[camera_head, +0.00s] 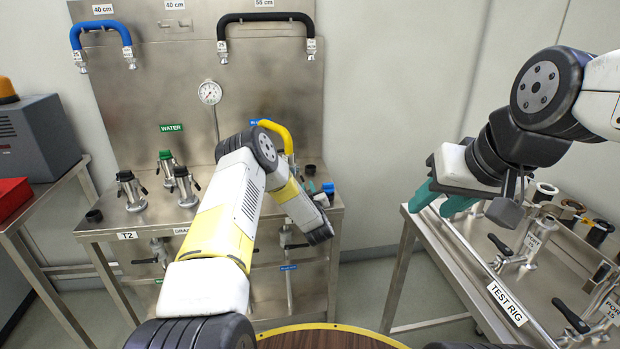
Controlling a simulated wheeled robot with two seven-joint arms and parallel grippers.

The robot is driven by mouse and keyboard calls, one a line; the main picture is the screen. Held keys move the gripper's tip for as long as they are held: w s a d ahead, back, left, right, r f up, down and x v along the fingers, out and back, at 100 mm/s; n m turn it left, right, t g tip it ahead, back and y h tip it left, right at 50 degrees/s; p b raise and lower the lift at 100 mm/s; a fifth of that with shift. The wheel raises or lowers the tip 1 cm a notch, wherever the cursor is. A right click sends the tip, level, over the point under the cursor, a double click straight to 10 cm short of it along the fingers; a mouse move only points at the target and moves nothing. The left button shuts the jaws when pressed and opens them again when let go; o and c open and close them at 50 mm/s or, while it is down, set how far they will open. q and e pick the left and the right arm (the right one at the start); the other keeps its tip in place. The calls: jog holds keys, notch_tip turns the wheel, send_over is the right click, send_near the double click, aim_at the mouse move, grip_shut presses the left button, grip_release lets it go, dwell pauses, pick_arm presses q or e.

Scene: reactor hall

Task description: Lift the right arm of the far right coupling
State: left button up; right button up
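The couplings stand on the steel T2 bench: one at the left front (131,190), one at the middle front (184,187), and one with a green top (166,160) behind them. At the right end a blue-topped part (328,187) shows beside my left arm; I cannot tell whether it belongs to the far right coupling. My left forearm covers most of that area. My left gripper (319,228) is at the bench's right end, its fingers not clearly visible. My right gripper (439,202) is open and empty, teal fingers apart, above the test rig's left edge.
A pressure gauge (209,92), a blue hose (100,27) and a black hose (265,18) are on the back panel. The test rig table (455,262) stands right, with a floor gap between.

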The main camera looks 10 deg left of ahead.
pick_arm(q)
jog(key=shift+s+a+f+y, duration=0.2)
jog(key=shift+s+f+y, duration=0.1)
jog(key=shift+f, duration=0.35)
jog(key=shift+w+a+f+n, duration=0.1)
jog(key=shift+w+n, duration=0.1)
jog(key=shift+n, duration=0.1)
jog(key=x, duration=0.7)
jog(key=shift+w, duration=0.2)
grip_shut()
